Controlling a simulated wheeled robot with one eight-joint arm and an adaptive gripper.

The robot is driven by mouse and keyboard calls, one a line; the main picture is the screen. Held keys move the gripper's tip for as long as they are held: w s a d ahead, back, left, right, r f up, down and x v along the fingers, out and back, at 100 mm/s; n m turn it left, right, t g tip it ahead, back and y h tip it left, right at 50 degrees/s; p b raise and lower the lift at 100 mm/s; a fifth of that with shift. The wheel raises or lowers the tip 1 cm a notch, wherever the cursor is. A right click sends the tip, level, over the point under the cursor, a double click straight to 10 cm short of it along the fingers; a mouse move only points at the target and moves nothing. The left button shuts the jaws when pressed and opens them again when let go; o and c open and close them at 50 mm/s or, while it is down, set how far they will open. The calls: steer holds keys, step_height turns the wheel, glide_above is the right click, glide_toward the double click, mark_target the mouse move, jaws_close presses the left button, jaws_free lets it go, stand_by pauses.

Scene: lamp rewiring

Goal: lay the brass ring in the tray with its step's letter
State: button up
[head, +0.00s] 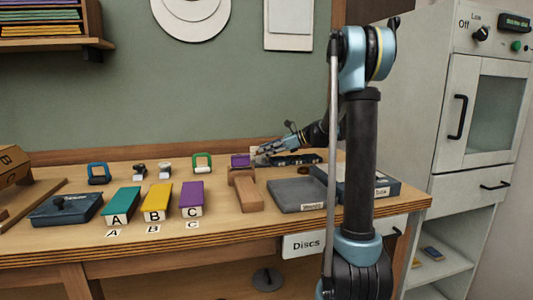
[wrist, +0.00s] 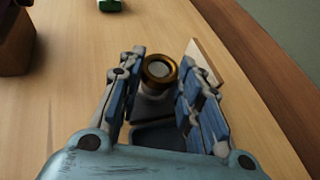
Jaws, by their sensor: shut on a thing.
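In the wrist view a brass ring (wrist: 160,68) lies between the fingertips of my gripper (wrist: 163,62), which is closed on it. A pale round face shows inside the ring, and a dark grey part is below it. In the head view my gripper (head: 262,154) is low at the back of the bench, beside a small purple piece (head: 240,160); the ring cannot be made out there. Three lettered trays stand left of centre: teal A (head: 122,204), yellow B (head: 157,200) and purple C (head: 192,197). Each has a matching letter card in front.
A wooden stand (head: 246,190) and a grey labelled tray (head: 297,195) are in front of my gripper. A black strip (head: 297,160) lies at the back. A dark box (head: 385,188) stands right, behind my arm. A blue-grey case (head: 65,208) is far left.

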steer(key=o, duration=1)
steer(key=shift+c, duration=0.2)
steer(key=shift+f, duration=0.15)
steer(key=v, duration=1.6)
steer(key=shift+w+d, duration=0.25)
steer(key=shift+o, duration=0.4)
steer(key=shift+d+r, duration=0.25)
steer(key=shift+n+g, duration=0.3)
steer(key=x, duration=1)
steer(key=shift+a+f, duration=0.25)
steer(key=shift+a, duration=0.1)
steer(key=shift+x, duration=3.2)
